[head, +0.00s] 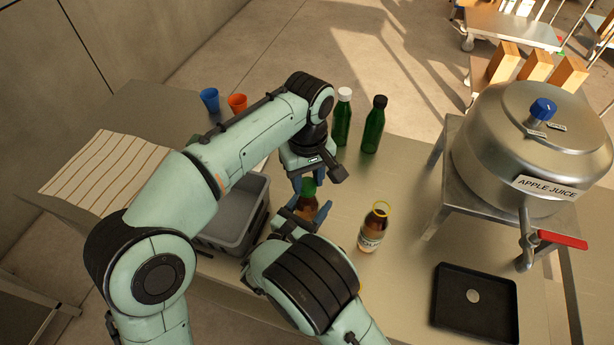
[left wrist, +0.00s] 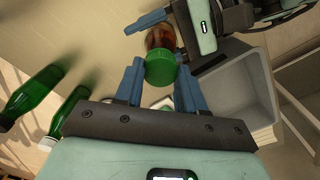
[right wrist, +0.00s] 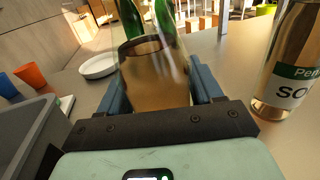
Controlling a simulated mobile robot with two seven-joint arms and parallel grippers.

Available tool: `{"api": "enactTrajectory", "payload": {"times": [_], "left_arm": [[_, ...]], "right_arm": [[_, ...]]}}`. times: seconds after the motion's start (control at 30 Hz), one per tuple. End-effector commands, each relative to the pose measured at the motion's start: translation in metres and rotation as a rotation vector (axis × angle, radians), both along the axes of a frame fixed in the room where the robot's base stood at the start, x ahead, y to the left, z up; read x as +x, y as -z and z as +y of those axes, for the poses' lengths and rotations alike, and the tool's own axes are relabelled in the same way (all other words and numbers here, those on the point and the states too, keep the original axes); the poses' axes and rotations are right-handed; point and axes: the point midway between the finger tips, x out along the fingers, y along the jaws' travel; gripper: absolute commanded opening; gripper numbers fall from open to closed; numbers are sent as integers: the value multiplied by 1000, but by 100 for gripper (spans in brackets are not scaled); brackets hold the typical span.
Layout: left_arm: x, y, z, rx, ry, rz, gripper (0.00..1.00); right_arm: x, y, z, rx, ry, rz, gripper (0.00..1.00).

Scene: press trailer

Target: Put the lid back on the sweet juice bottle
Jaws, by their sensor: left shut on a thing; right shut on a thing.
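The amber bottle (head: 306,204) stands in my right gripper (head: 308,212), which is shut on its body. The right wrist view also shows the bottle (right wrist: 155,80) large between the fingers; its label is not visible. My left gripper (head: 308,181) comes from above and is shut on the green lid (head: 308,187). In the left wrist view the lid (left wrist: 160,68) is between the blue fingers, in line with the bottle (left wrist: 160,38). I cannot tell whether the lid is seated or just above the mouth.
Another amber bottle (head: 373,228), its label partly reading "SO", stands right. Two green bottles (head: 374,125) stand behind. A grey bin (head: 232,215) is left, blue and orange cups (head: 237,102) behind it. The apple juice tank (head: 540,135) and black tray (head: 475,305) are right.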

Motion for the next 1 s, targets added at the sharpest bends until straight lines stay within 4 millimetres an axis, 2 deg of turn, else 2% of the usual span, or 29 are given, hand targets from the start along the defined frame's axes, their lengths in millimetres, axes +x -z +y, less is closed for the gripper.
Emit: {"api": "enactTrajectory", "payload": {"times": [0.1,1.0], "left_arm": [[1,0,0,0,273,-1,11],[-1,1,-1,1,2375,-2,11]], "right_arm": [[0,1,0,1,-1,2,0],[0,1,0,0,-1,2,0]]}}
